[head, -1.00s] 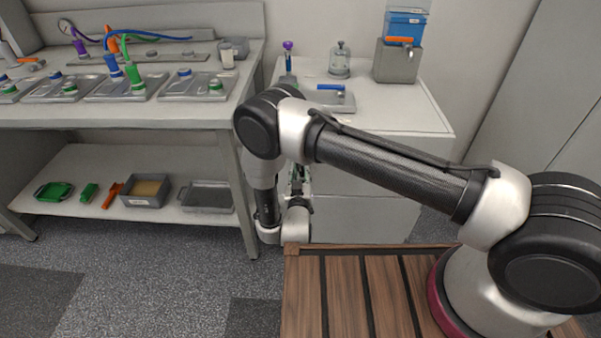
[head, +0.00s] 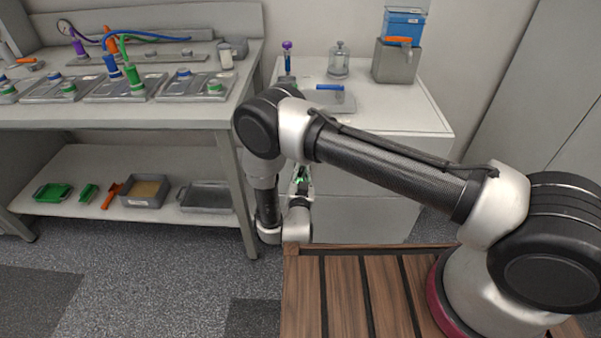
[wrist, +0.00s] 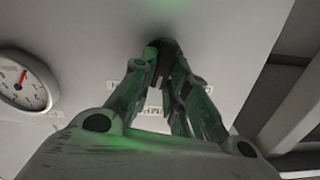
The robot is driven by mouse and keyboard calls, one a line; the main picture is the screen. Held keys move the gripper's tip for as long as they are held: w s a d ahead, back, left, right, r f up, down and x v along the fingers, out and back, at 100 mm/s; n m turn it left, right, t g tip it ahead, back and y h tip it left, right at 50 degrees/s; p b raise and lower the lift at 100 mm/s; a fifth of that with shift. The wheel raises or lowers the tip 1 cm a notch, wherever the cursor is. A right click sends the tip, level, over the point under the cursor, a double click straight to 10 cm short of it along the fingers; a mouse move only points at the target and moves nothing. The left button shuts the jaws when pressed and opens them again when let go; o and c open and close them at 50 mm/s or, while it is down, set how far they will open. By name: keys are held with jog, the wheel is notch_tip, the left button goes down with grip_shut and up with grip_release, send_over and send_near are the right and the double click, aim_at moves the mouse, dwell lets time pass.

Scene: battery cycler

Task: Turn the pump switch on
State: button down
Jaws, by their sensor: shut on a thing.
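The pump switch (wrist: 163,46) shows in the wrist view as a small dark lever on a pale panel, mostly covered by my fingertips. My gripper (wrist: 168,66) is shut on it, with one finger on each side. A label reading partly as "PUMP" (wrist: 152,111) shows between and behind the fingers. A green glow (wrist: 184,4) lies on the panel above the switch and on my fingers. In the head view my gripper (head: 302,178) is small, green-tinted and partly hidden by my arm, at the white cabinet's front. The switch cannot be made out there.
A round gauge with a red needle (wrist: 22,78) is left of my gripper. The white cabinet (head: 385,121) carries a grey tray, a glass vessel and a grey box with a blue tank (head: 404,25). A workbench (head: 205,112) with trays and a lower shelf stands at left.

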jog(key=shift+d+f+m, duration=0.15)
jog(key=shift+d+m, duration=0.05)
jog(key=shift+m, duration=1.4)
jog(key=c, duration=1.4)
grip_release()
jog(key=shift+s, duration=0.1)
jog(key=s, duration=0.7)
jog(key=shift+s+a, duration=0.15)
jog(key=shift+s, duration=0.05)
